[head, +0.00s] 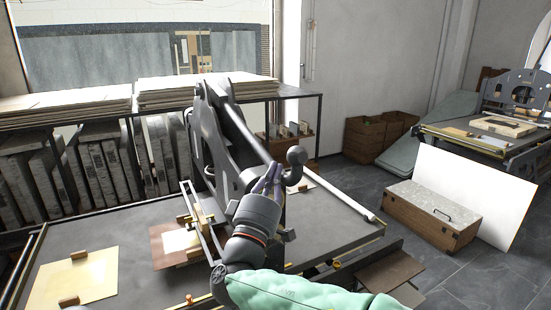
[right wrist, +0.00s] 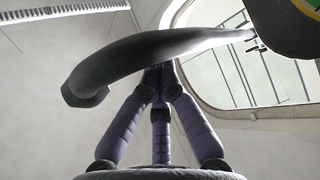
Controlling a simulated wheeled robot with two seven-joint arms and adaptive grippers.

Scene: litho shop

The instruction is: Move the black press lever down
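The black press lever shows in the head view as a dark curved handle with a rounded end (head: 297,157), beside the press's dark frame (head: 205,135). In the right wrist view the lever (right wrist: 140,60) runs across the upper middle, its blunt end at the left. My right gripper (head: 274,170) is just left of the lever handle in the head view. Its purple fingers converge to a point (right wrist: 160,72) right at the lever's lower edge. The tips are partly hidden by the lever, and I cannot tell if they touch it. My left gripper is not in view.
The press bed (head: 130,215) carries a brown board with a pale sheet (head: 180,241) and a cream sheet (head: 75,278). A long rod (head: 340,200) slants right over the bed. A wooden chest (head: 432,216) and a white panel (head: 475,195) stand on the floor at right.

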